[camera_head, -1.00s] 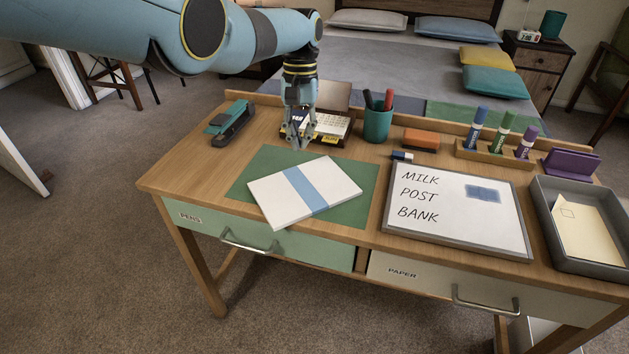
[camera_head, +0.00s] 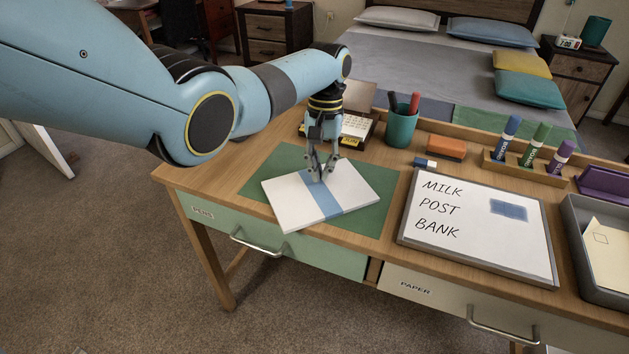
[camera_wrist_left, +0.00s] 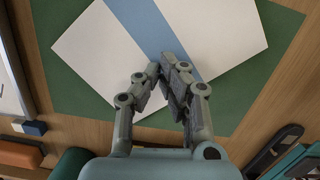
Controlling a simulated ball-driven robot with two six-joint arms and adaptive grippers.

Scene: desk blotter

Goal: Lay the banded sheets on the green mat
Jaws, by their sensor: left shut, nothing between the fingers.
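The banded sheets (camera_head: 292,200) are a white stack with a blue band (camera_head: 326,198) around the middle. They lie turned at an angle on the green mat (camera_head: 262,184), and their near left corner reaches past the mat's front edge to the desk's front edge. My left gripper (camera_head: 318,177) points down at the band near the stack's far side, shut and empty. In the left wrist view its fingertips (camera_wrist_left: 162,63) overlap the band (camera_wrist_left: 145,25) at the sheets' (camera_wrist_left: 195,25) edge; whether they touch is unclear. My right gripper is out of view.
A whiteboard (camera_head: 470,255) lies right of the mat. Behind stand a teal pen cup (camera_head: 401,128), a calendar (camera_head: 354,127), an orange block (camera_head: 447,148) and a marker rack (camera_head: 520,169). A grey tray (camera_head: 590,265) is at the right. Bare desk shows left of the mat.

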